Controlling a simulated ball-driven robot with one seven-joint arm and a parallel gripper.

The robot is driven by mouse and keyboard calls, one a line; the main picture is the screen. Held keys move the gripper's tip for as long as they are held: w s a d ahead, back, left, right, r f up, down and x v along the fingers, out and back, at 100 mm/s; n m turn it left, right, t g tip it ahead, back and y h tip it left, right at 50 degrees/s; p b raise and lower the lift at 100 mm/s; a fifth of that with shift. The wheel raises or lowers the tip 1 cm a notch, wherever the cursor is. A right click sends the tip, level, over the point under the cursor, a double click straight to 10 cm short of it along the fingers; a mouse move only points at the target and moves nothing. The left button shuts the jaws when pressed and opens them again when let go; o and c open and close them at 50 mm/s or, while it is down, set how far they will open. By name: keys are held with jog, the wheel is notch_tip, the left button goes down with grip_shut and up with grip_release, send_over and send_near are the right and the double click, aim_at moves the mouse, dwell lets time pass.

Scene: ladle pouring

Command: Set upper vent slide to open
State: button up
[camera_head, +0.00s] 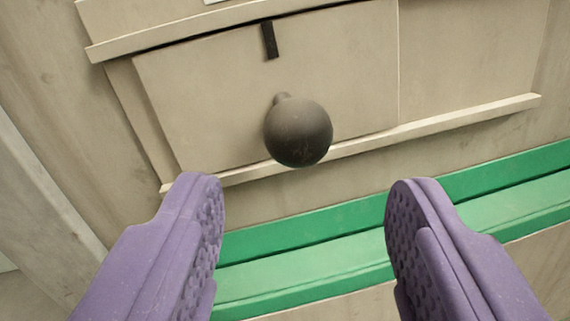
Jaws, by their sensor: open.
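The vent slide (352,60) is a flat beige panel set between two beige rails, tilted in the picture. A dark round knob (298,131) on a short stem sticks out from it. A small black mark (269,40) stands on the panel above the knob. My gripper (305,205) shows as two purple fingers at the lower left and lower right. They are wide apart with nothing between them. The knob lies above the fingertips in the picture, around the middle of the gap, and no touch shows.
A lower rail (450,122) and an upper rail (180,35) run along the panel. A green ledge (330,262) crosses below, partly behind my fingers. A beige panel section (470,50) lies to the right, past a seam. A pale upright edge (45,190) is at the left.

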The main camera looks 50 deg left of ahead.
aim_at(301, 160)
jog(key=b+x, duration=0.1)
jog(key=x, duration=0.4)
jog(key=shift+w+a, duration=0.25)
jog(key=shift+a, duration=0.05)
jog(key=shift+w+a, duration=0.45)
jog(key=shift+r, duration=0.1)
jog(key=shift+c, duration=0.2)
grip_shut()
